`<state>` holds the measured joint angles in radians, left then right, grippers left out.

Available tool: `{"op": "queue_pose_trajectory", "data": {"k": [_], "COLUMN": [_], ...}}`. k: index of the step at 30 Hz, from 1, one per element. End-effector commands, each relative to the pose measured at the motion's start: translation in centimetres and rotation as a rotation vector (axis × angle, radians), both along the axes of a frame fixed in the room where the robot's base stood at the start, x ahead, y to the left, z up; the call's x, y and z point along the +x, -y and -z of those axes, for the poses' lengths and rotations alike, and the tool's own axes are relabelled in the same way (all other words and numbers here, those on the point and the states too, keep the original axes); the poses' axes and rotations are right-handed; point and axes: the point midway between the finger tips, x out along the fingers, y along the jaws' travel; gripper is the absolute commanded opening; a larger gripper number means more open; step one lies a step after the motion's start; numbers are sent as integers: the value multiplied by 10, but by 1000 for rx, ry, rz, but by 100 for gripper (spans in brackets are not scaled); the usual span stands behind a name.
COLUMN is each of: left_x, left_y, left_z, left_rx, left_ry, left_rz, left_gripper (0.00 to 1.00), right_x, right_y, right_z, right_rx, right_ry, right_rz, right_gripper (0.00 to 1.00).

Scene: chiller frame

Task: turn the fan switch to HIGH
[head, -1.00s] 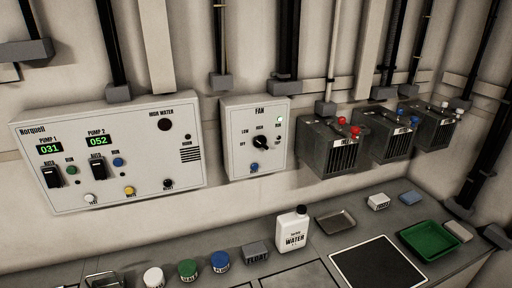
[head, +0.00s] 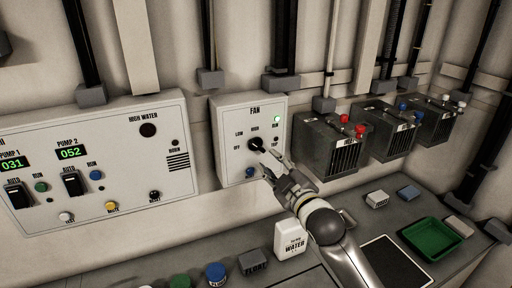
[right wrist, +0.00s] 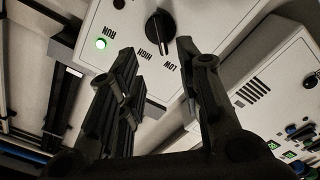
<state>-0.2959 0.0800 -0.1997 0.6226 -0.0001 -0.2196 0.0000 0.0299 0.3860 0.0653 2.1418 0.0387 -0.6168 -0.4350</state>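The fan box (head: 229,167) is on the wall, with a black rotary knob (head: 255,144) marked OFF, LOW and HIGH and a lit green RUN lamp (head: 277,118). My right gripper (head: 267,161) reaches up from the lower right, just in front of the knob's lower right. In the right wrist view the right gripper (right wrist: 155,50) is open, and the knob (right wrist: 159,27) shows beyond the gap between its fingers. Nothing is held. I cannot tell exactly which mark the knob points to, or whether a finger touches it. My left gripper is not in view.
The pump panel (head: 110,185) is left of the fan box. Several dark metal boxes (head: 325,150) with red, blue and white terminals are to its right. Below, a counter holds a white water jug (head: 291,238), coloured caps and a green tray (head: 432,240).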

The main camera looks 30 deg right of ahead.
Motion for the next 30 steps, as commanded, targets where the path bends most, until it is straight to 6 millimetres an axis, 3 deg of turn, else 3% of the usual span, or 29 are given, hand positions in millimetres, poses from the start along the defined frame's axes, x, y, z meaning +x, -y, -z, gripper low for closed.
{"op": "queue_pose_trajectory", "data": {"k": [6, 15, 21, 30], "left_x": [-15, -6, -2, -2], "left_y": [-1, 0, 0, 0], "left_z": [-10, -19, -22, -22], "left_rx": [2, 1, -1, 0], "left_ry": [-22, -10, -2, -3], "left_rz": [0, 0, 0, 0], "left_gripper": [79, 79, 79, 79], "right_x": [38, 82, 94, 96], "right_y": [2, 5, 5, 5], "right_z": [-2, -1, 0, 1], "right_rx": [3, 3, 2, 2], "right_ry": [-2, -3, -3, -4], "right_rz": [1, 1, -1, 0], "right_gripper": [33, 33, 33, 33]}}
